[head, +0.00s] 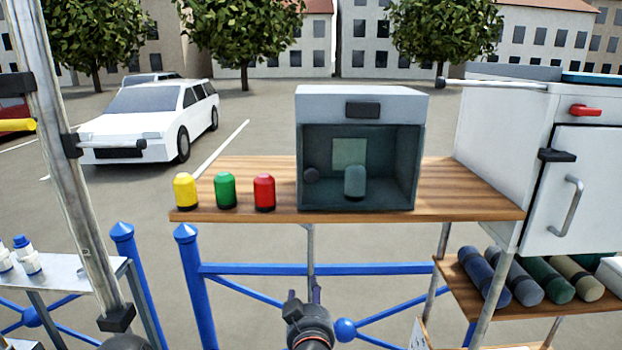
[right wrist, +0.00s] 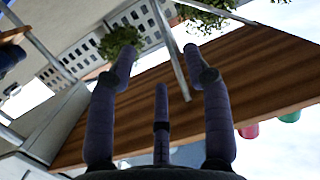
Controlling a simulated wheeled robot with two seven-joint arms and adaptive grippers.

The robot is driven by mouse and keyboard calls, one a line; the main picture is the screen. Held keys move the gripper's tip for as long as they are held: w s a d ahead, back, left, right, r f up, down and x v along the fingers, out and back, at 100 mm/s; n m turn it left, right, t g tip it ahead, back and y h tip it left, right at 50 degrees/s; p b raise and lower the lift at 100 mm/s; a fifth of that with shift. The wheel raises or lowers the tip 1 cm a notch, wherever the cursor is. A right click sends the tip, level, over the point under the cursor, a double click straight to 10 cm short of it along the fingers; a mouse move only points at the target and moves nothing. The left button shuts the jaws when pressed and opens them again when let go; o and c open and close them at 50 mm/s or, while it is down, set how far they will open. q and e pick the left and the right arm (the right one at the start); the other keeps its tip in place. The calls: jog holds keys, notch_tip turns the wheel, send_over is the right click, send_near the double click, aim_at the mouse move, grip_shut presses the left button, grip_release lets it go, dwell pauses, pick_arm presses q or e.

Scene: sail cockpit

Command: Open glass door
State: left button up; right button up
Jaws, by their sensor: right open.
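A grey box with a dark glass front (head: 345,190) stands on a wooden shelf. The glass door appears shut, with a round dark knob (head: 311,175) at its left side. A teal rounded cylinder (head: 355,181) and a pale green square (head: 349,151) show behind the glass. My right gripper (head: 304,297) is low in front of the shelf, below the box and apart from it. In the right wrist view its dark fingers (right wrist: 158,62) are spread and empty, with the shelf board beyond them. My left gripper is not in view.
Yellow (head: 185,190), green (head: 225,190) and red (head: 264,191) canisters stand left of the box on the wooden shelf (head: 450,195). A white cabinet (head: 505,130) is at the right. A blue railing (head: 260,269) runs below the shelf. Rolled bundles (head: 515,281) lie lower right.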

jog(key=m+t+h+p, duration=0.1)
jog(key=m+t+p, duration=0.1)
jog(key=p, duration=0.6)
send_near(312, 175)
jog(key=w+p, duration=0.1)
jog(key=w, duration=0.8)
jog(key=shift+w+a, duration=0.1)
jog(key=shift+w, duration=0.05)
grip_shut()
